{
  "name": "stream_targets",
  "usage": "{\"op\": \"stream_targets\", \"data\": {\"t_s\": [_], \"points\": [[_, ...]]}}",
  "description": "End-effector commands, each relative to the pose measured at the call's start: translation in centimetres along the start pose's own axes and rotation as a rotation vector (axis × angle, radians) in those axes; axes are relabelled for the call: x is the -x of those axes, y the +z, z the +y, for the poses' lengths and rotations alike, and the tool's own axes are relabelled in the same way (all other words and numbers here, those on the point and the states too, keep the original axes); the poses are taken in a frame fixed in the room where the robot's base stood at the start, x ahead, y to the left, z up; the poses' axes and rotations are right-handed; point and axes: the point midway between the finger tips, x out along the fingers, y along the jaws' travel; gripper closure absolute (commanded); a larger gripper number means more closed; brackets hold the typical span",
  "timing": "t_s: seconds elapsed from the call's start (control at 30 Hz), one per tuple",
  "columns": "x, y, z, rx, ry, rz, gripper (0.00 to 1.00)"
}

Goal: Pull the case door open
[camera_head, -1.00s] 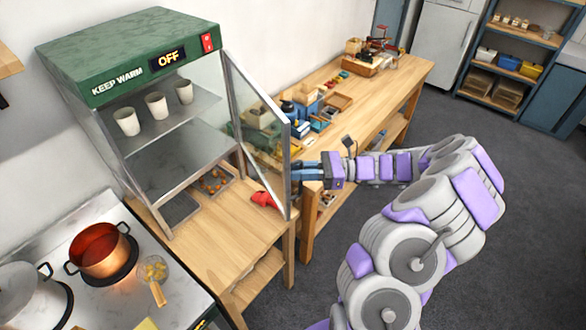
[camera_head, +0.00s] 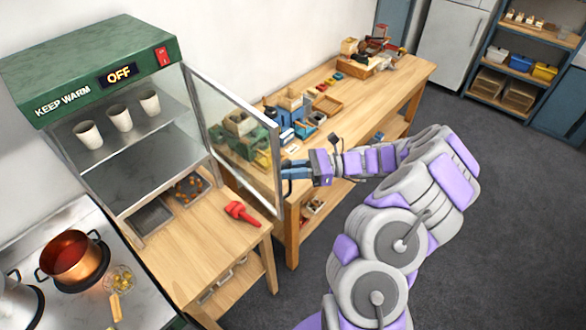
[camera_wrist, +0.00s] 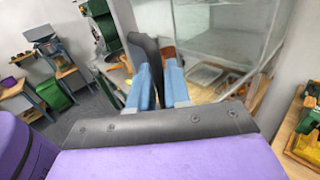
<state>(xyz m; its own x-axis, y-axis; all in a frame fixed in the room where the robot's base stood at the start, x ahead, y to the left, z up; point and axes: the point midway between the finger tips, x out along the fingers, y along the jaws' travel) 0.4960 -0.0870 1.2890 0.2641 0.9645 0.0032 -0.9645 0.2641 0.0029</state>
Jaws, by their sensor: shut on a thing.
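The warming case (camera_head: 95,65) has a green top with an "OFF" display and a red switch. Its glass door (camera_head: 235,125) in a metal frame stands swung out to the right, leaving the case front open. My gripper (camera_head: 284,177) is shut on the door's outer edge, low on the frame. The exact contact is partly hidden by the fingers.
White cups (camera_head: 119,117) stand on the case shelf, and a tray of chestnuts (camera_head: 190,188) lies below. A red tool (camera_head: 242,213) lies on the wooden stand. A copper pot (camera_head: 72,256) sits on the stove at left. A workbench (camera_head: 405,80) with clutter stands behind the door.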

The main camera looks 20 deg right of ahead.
Motion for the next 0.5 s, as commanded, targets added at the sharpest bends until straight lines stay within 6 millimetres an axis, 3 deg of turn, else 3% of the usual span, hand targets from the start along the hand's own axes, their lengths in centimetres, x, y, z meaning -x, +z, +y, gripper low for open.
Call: {"op": "stream_targets", "data": {"t_s": [0.2,0.23,0.3,0.5], "points": [[0.04,-0.06,-0.03,-0.002,0.001,0.001,1.0],[0.1,-0.06,-0.08,-0.001,0.0,0.0,0.82],[0.26,-0.06,-0.18,-0.002,0.0,-0.001,0.75],[0.7,-0.1,-0.19,-0.002,0.0,-0.004,0.71]]}}
